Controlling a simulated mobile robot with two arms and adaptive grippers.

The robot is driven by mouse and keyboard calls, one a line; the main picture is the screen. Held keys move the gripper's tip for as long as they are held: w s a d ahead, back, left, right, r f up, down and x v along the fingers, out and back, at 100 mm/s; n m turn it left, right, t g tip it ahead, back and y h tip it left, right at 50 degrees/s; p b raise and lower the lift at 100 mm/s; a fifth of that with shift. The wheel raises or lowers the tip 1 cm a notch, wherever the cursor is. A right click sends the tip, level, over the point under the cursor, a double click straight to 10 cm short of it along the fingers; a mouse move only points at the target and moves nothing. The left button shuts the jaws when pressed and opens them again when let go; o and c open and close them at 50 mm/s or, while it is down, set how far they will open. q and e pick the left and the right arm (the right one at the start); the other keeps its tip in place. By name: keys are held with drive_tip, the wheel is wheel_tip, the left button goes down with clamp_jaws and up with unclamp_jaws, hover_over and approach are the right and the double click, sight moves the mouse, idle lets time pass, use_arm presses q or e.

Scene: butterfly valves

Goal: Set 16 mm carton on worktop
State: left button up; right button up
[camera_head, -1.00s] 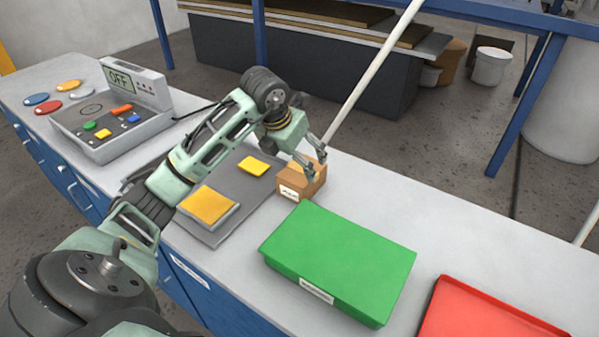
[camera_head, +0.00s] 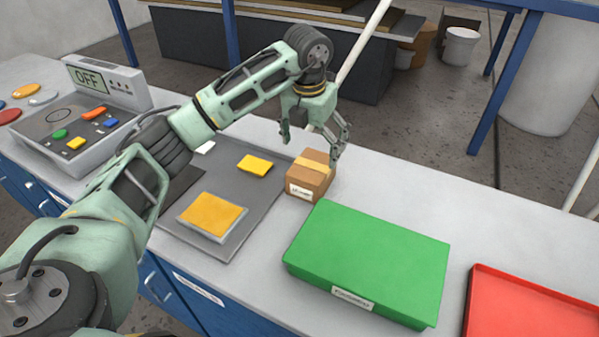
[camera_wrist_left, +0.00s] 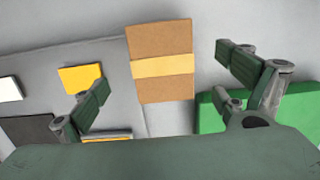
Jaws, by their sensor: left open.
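The carton (camera_head: 308,180) is a small brown box with a yellow tape band and a white label. It sits on the grey worktop (camera_head: 390,192), between the grey mat and the green box. The carton also shows in the left wrist view (camera_wrist_left: 162,88), seen from above between the fingers. My left gripper (camera_head: 311,150) is open and empty, just above and behind the carton, with its fingers spread apart. The fingers also show in the left wrist view (camera_wrist_left: 162,85). The label text is too small to read. My right gripper is not in view.
A closed green box (camera_head: 370,258) stands right of the carton, and a red tray (camera_head: 535,305) beyond it. A grey mat (camera_head: 250,205) with yellow pieces (camera_head: 213,213) lies to the left. A device reading OFF (camera_head: 90,80) stands at the far left. Worktop behind the green box is clear.

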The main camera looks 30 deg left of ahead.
sight(312, 165)
use_arm(q)
drive_tip(key=f, duration=0.1)
drive_tip(key=f+p, duration=0.1)
drive_tip(key=f, duration=0.1)
drive_tip(key=shift+d, duration=0.35)
wheel_tip(312, 165, down, 3)
drive_tip(key=shift+a+r+p, duration=0.15)
drive_tip(key=shift+r+p, duration=0.05)
drive_tip(key=shift+p, duration=0.25)
drive_tip(key=shift+w+a+f, duration=0.1)
drive_tip(key=shift+f, duration=0.6)
drive_tip(key=c, duration=2.1)
drive_tip(key=shift+w, duration=0.15)
drive_tip(key=shift+c, duration=0.4)
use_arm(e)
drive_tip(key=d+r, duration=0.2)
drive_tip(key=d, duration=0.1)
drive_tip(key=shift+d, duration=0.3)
